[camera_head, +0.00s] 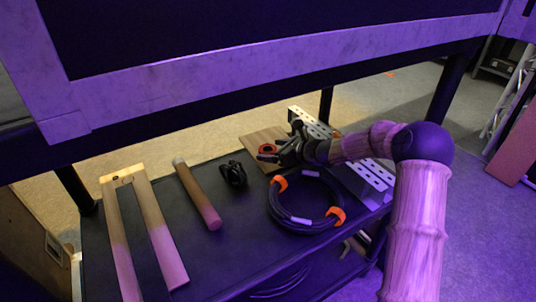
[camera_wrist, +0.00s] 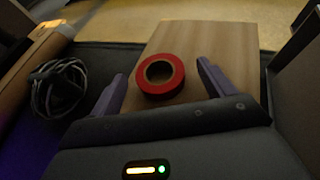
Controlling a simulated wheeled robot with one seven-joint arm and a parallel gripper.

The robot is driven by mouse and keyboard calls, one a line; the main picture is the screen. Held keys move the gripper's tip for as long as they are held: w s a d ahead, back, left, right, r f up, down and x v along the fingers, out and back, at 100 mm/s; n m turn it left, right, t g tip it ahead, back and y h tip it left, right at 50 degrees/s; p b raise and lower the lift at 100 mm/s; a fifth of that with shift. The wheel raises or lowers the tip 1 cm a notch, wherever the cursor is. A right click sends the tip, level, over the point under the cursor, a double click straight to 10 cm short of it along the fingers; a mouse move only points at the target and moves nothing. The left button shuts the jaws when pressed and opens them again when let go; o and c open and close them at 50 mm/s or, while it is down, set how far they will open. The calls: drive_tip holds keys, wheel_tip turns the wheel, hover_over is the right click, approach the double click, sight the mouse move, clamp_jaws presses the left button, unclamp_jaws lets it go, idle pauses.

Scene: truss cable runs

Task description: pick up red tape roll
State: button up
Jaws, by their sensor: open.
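The red tape roll (camera_wrist: 160,76) lies flat on a light wooden board (camera_wrist: 215,42) in the wrist view, its hole facing up. It sits between the two fingers of my gripper (camera_wrist: 160,82), a little beyond the fingertips' middle. My gripper is open, with a finger on each side and a visible gap to the roll. In the head view the red tape roll (camera_head: 267,149) shows small beside my gripper (camera_head: 270,156), on the board (camera_head: 258,137) at the far side of the dark shelf. The fingers partly overlap the roll there.
A coiled black cable with orange ties (camera_head: 275,212) lies in front of my gripper. Perforated metal channels (camera_head: 310,122) stand close to my arm. A dark cable bundle (camera_head: 232,174), a tube (camera_head: 197,194) and a wooden frame (camera_head: 155,225) lie left. A beam (camera_head: 270,65) crosses above.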

drive_tip(key=shift+w+a+f, duration=0.2)
drive_tip(key=shift+w+a, duration=0.15)
drive_tip(key=shift+a, duration=0.15)
drive_tip(key=shift+d, duration=0.4)
drive_tip(key=shift+s+a, duration=0.2)
drive_tip(key=shift+a, duration=0.2)
drive_tip(key=shift+c, duration=0.8)
drive_tip(key=shift+d, duration=0.15)
drive_tip(key=c, duration=0.9)
